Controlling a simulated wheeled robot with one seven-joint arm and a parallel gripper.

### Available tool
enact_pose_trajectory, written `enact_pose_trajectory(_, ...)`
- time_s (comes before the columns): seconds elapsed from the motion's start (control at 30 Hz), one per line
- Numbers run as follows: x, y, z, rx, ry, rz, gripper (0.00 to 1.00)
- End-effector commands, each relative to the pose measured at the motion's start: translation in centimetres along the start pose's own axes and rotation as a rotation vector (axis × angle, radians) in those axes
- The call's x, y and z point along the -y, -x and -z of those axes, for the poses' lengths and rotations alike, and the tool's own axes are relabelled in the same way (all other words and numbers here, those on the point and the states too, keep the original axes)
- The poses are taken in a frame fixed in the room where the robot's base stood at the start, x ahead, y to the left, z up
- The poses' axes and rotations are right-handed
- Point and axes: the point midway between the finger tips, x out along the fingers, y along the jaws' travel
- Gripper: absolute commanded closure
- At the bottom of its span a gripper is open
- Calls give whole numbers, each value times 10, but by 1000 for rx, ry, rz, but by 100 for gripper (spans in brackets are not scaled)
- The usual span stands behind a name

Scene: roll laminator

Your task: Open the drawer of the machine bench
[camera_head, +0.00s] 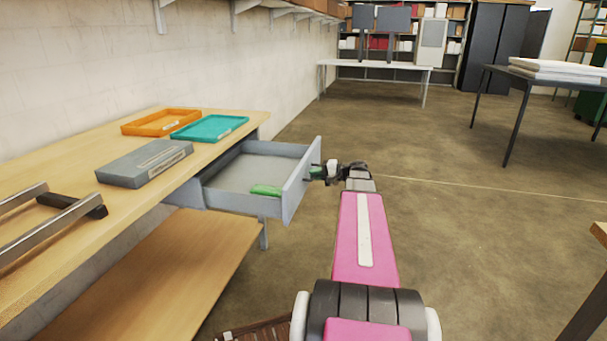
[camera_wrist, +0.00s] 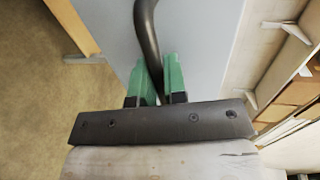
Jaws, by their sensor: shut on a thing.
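The machine bench (camera_head: 215,165) is a wooden-topped bench along the left wall. Its grey drawer (camera_head: 290,187) is pulled well out from under the top, and a green object (camera_head: 266,190) lies inside near the front. My gripper (camera_head: 318,172) is at the outer face of the drawer front. In the wrist view, the green fingertips of my gripper (camera_wrist: 160,85) are shut on the dark curved drawer handle (camera_wrist: 147,35), with the pale drawer front (camera_wrist: 200,50) behind it.
An orange tray (camera_head: 160,122), a teal tray (camera_head: 210,128) and a grey box (camera_head: 145,163) lie on the bench top. A lower wooden shelf (camera_head: 190,270) runs beneath. The floor (camera_head: 460,230) to the right of the drawer is clear.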

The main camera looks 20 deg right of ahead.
Motion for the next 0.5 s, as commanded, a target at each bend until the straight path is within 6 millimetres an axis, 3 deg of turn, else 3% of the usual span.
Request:
enact_pose_trajectory(0.2,-3,12,0,1,0,-1,100)
enact_pose_trajectory(0.5,-3,13,0,1,0,-1,100)
